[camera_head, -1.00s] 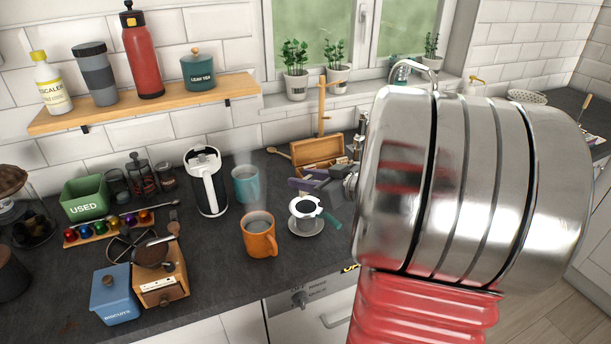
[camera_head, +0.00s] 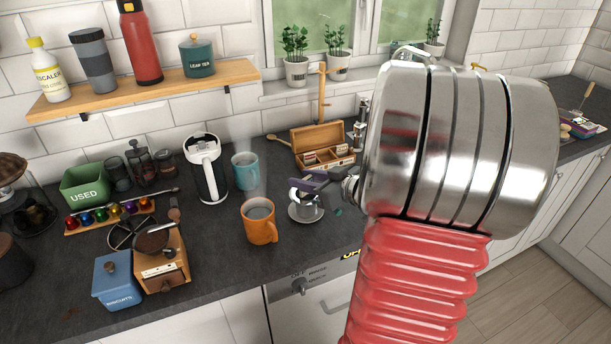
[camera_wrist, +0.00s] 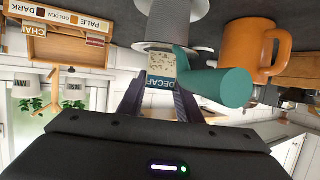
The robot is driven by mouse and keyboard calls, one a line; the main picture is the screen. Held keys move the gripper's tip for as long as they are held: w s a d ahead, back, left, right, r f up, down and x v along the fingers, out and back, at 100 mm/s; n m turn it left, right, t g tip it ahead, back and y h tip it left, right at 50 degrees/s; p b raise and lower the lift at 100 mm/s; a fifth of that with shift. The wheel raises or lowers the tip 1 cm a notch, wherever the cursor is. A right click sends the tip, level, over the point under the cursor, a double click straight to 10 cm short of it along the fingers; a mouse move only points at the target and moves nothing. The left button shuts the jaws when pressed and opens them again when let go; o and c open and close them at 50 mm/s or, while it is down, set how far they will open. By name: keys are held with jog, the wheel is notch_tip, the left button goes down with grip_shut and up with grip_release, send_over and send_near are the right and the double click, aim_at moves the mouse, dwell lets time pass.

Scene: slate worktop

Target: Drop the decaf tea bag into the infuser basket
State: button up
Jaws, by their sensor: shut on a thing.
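My gripper (camera_head: 310,186) reaches over the infuser basket (camera_head: 304,208) from the right in the head view. In the wrist view, which looks upside down, my gripper (camera_wrist: 158,92) is shut on the decaf tea bag (camera_wrist: 161,70), a pale speckled bag with a blue "DECAF" label. The bag is close to the rim of the grey infuser basket (camera_wrist: 172,18); I cannot tell whether they touch. The basket's teal handle (camera_wrist: 218,84) sticks out toward the camera, beside the bag. A saucer (camera_head: 293,216) lies under the basket.
An orange mug (camera_head: 259,222) stands close left of the saucer, and a teal mug (camera_head: 245,172) is behind it. An open wooden tea box (camera_head: 318,137) stands behind the basket. The counter's front edge is close.

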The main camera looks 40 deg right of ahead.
jog(key=shift+f, duration=1.05)
jog(key=o, duration=1.1)
jog(key=v, duration=1.3)
jog(key=shift+s, duration=0.4)
jog(key=shift+w+d+r, duration=0.1)
jog(key=shift+d+r, duration=0.05)
